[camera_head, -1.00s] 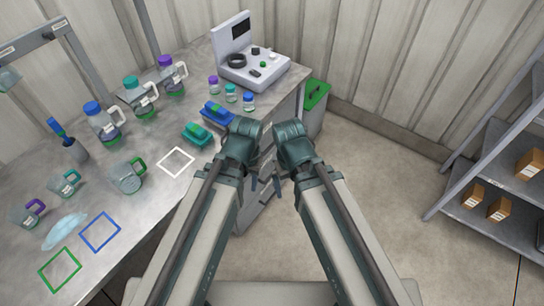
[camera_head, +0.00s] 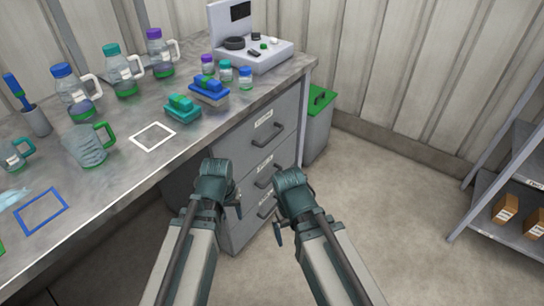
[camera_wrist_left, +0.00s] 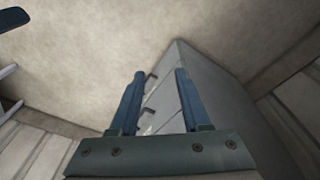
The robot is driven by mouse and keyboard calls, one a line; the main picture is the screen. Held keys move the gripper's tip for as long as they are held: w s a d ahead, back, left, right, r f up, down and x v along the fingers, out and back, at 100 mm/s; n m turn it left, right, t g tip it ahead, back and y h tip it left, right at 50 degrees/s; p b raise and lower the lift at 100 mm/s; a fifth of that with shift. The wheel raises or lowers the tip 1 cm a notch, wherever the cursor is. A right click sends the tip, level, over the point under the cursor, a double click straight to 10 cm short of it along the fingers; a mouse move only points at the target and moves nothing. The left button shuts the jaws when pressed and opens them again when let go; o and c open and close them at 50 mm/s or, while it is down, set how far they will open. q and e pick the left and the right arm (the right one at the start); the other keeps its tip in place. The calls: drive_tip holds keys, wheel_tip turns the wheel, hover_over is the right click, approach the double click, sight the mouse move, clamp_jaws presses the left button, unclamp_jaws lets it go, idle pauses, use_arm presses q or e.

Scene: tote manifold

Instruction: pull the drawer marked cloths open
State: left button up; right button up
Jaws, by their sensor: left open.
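A grey drawer unit (camera_head: 232,139) stands under the right end of the bench, with drawers stacked and bar handles on their fronts. The top drawer's handle (camera_head: 267,134) is in clear view; all drawers look shut. Each front carries a small label, such as the top label (camera_head: 263,119), too small to read. My left gripper (camera_head: 238,201) is open and empty, in front of the lower drawers and partly hiding them. In the left wrist view its fingers (camera_wrist_left: 157,92) are apart, with the drawer unit beyond. My right gripper (camera_head: 278,232) is to its right; its jaws are unclear.
A green-lidded bin (camera_head: 318,115) stands right of the drawers. Shelving (camera_head: 497,190) is at far right. The floor between is clear.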

use_arm(q)
drive_tip(key=w+f+n+t+b, duration=0.2)
drive_tip(key=w+f+b, duration=0.1)
drive_tip(key=f+b, duration=0.3)
drive_tip(key=n+t+h+b, duration=0.35)
drive_tip(key=n+t, duration=0.85)
drive_tip(key=n, duration=0.7)
approach(272, 136)
drive_tip(key=shift+h, duration=0.35)
drive_tip(key=x, duration=0.3)
drive_tip(key=b+x, duration=0.1)
drive_tip(key=x, duration=0.2)
drive_tip(key=b+x, duration=0.1)
drive_tip(key=x, duration=0.3)
drive_tip(key=shift+a+f, duration=0.2)
drive_tip(key=shift+f, duration=0.25)
use_arm(e)
wheel_tip(272, 136, down, 14)
drive_tip(key=shift+f, duration=0.2)
use_arm(q)
drive_tip(key=shift+c, duration=0.3)
clamp_jaws()
